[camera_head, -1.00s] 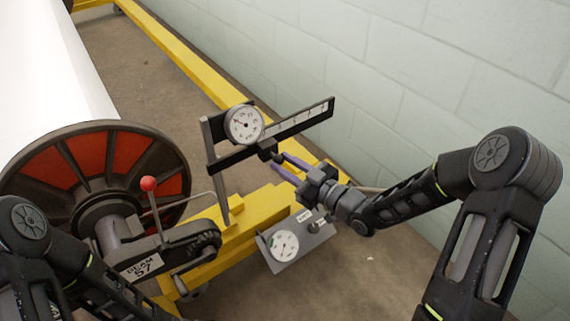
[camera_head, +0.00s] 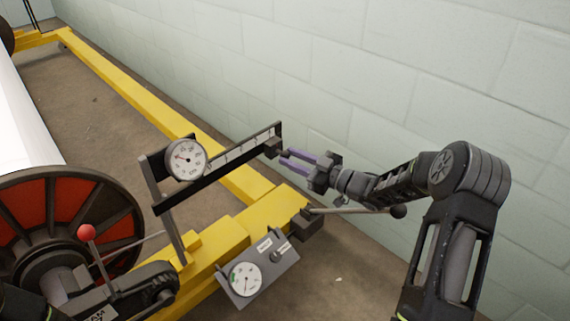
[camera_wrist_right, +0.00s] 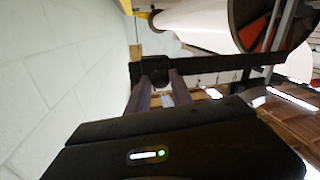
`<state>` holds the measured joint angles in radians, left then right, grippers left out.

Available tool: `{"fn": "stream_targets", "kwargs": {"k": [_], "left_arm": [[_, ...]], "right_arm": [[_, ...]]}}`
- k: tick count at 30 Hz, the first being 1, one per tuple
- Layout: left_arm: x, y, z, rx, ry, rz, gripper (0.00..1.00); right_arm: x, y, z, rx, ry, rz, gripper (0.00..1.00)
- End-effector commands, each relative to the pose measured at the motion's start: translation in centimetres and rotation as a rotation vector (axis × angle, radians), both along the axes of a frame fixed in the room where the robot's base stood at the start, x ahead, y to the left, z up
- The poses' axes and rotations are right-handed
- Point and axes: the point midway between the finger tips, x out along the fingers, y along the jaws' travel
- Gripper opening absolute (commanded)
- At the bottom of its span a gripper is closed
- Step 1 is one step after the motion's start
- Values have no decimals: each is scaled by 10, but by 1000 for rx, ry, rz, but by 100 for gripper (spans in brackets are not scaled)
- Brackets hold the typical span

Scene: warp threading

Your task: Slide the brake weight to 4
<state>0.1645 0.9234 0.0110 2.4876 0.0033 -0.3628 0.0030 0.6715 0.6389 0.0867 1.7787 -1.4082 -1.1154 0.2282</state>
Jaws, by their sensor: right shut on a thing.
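The brake weight (camera_head: 271,149) is a small dark block on the underside of the scaled brake lever (camera_head: 230,160), close to its outer right end. The lever slants up to the right from a grey post, and its scale numbers are too small to read. My right gripper (camera_head: 284,156) comes from the right with its purple fingers shut on the weight. In the right wrist view the weight (camera_wrist_right: 155,68) sits between the fingertips and the lever crosses behind it, partly hidden. My left gripper is out of view.
A round dial (camera_head: 186,159) stands at the lever's inner end. A tilted panel with a second dial (camera_head: 245,279) is below, by the yellow frame (camera_head: 250,225). A rod with a dark knob (camera_head: 397,211) passes under my right arm. A pale block wall (camera_head: 400,80) stands behind.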

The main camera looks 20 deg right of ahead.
Motion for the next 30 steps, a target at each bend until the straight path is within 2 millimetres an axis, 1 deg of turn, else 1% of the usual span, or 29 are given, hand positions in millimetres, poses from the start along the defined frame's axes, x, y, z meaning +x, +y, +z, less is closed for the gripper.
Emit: {"fn": "stream_targets", "kwargs": {"k": [3, 11, 12, 18, 20, 27, 30], "left_arm": [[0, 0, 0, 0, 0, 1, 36], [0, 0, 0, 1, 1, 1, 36], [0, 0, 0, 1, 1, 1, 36], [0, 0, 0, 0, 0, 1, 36], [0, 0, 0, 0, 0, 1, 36], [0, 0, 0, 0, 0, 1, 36], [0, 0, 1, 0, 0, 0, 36]], "right_arm": [[1, -4, 0, -1, 0, -4, 0], [2, -6, 0, -2, 0, -10, 0], [2, -7, 0, -2, 0, -10, 28], [2, -6, 0, -2, 0, -8, 45], [2, -5, 0, -3, 0, -7, 48], [1, -4, 0, -1, 0, -4, 48], [-3, -6, 0, -2, 1, -4, 48]]}}
